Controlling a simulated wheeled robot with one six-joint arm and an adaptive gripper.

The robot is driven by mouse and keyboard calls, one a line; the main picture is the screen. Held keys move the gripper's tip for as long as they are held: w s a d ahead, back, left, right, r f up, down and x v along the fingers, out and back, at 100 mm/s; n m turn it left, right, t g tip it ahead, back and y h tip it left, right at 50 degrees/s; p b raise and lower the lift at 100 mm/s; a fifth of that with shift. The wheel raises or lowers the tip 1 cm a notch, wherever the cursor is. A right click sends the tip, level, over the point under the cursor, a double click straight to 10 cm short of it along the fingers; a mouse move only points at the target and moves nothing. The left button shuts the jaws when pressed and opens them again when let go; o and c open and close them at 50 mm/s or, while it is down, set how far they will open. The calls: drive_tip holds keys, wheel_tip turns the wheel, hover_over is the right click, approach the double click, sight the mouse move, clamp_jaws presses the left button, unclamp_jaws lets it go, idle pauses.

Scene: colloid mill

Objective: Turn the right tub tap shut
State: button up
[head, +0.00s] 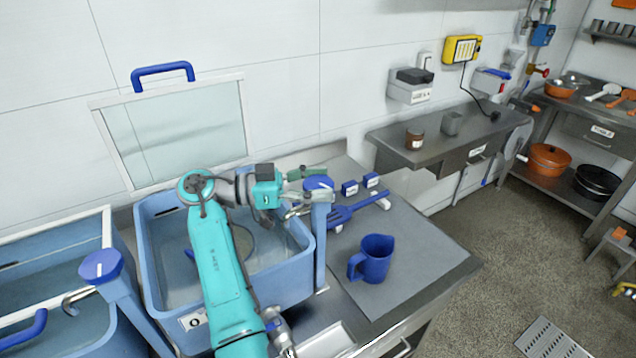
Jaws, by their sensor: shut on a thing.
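The right tub tap stands at the right rim of the right tub (303,262). It has a light blue post (320,240) with a round blue knob (318,184) on top. My gripper (317,183) comes from the left, with one finger on the far side of the knob and one on the near side. It is shut on the knob. The fingers partly cover the knob's edges and the top of the post.
The left tub (60,260) has its own tap with a blue knob (100,265). A blue jug (372,259) stands on the grey mat (420,255). A blue fork-like tool (350,213) and small blue blocks (350,188) lie right of the tap. A framed panel (175,135) stands behind.

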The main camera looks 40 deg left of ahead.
sight(319, 183)
drive_tip(key=shift+f+m+g+h, duration=0.15)
drive_tip(key=shift+m+g+h, duration=0.55)
drive_tip(key=shift+g, duration=0.2)
drive_tip(key=o, duration=1.2)
drive_tip(key=shift+c, duration=0.2)
drive_tip(key=shift+r, duration=0.2)
wheel_tip(319, 183, up, 10)
drive_tip(key=shift+f, duration=0.15)
